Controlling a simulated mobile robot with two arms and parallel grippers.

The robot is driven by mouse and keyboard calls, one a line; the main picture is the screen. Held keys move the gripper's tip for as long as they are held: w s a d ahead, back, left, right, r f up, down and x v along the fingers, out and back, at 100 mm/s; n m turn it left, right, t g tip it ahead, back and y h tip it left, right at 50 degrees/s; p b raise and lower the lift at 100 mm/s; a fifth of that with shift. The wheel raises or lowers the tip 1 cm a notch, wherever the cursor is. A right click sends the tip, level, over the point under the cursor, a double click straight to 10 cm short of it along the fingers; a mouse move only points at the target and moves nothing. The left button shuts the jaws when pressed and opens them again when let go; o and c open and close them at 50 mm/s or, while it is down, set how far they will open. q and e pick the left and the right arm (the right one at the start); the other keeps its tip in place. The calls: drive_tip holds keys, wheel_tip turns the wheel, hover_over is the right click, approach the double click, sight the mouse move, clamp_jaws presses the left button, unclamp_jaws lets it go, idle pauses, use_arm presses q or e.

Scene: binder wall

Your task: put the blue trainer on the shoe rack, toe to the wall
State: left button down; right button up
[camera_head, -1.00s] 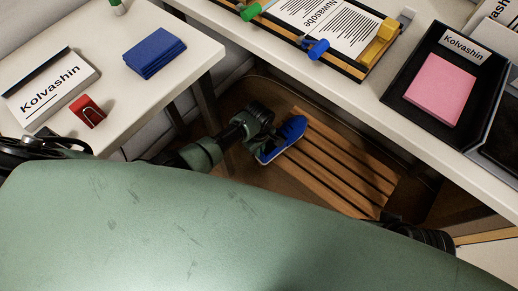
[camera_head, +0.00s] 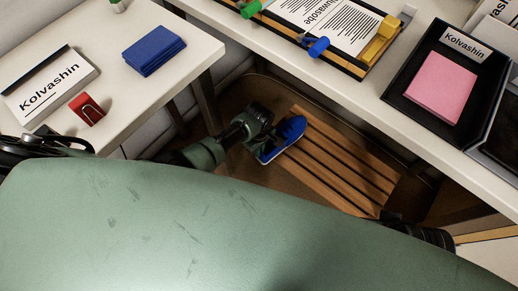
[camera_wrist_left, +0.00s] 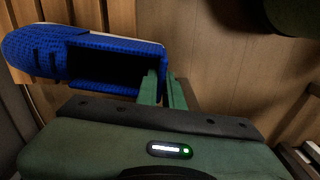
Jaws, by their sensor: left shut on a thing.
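The blue trainer (camera_head: 286,136) is at the left end of the slatted wooden shoe rack (camera_head: 345,165), low under the desk. Its toe points up and right in the head view, and its pale sole edge shows. My left gripper (camera_wrist_left: 162,90) is shut on the trainer's heel edge, with one finger inside the opening and one outside. In the left wrist view the trainer (camera_wrist_left: 75,55) has its toe at the left, over the slats (camera_wrist_left: 55,12). I cannot tell whether its sole touches the rack. My right gripper is not seen.
A white desk (camera_head: 420,115) overhangs beyond the rack, with a clipboard, a black tray and a pink pad on it. Another white table (camera_head: 115,95) at the left holds blue cards and a red clip. The rack's right part is bare.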

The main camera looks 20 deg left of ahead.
use_arm(q)
drive_tip(key=shift+f, duration=0.1)
drive_tip(key=shift+f, duration=0.3)
idle(0.5)
drive_tip(key=shift+f, duration=0.1)
drive_tip(key=c, duration=1.5)
unclamp_jaws()
